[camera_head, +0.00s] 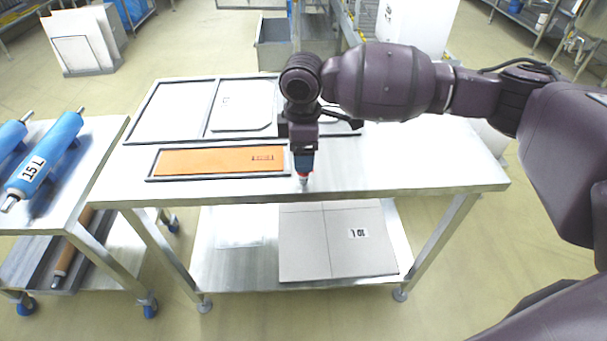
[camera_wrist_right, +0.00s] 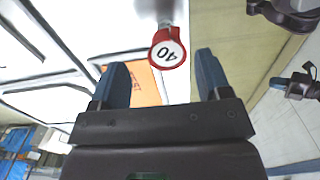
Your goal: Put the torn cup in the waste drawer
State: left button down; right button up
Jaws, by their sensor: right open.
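I see no torn cup and no waste drawer in either view. My right gripper (camera_head: 303,169) points down over the front part of the metal table (camera_head: 400,170), just right of an orange panel (camera_head: 215,161). In the right wrist view its two blue fingers are apart, with an open gap. A round red-and-white tag (camera_wrist_right: 168,50) marked 40, next to a metal piece, shows in line with that gap. I cannot tell whether the fingers touch it.
Empty grey-edged frames (camera_head: 170,112) and a pale panel (camera_head: 243,104) lie at the back left of the table. Grey sheets (camera_head: 325,240) lie on its lower shelf. Blue rollers (camera_head: 45,160) rest on a cart at left. The table's right side is clear.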

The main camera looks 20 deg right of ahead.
jog(key=f, duration=0.2)
jog(key=f+b, duration=0.1)
jog(key=f, duration=0.2)
jog(key=shift+s+f, duration=0.3)
jog(key=shift+s, duration=0.1)
jog(key=shift+r, duration=0.1)
jog(key=shift+c, duration=0.8)
jog(key=c, duration=0.9)
jog(key=shift+c, duration=0.2)
jog(key=shift+r, duration=0.1)
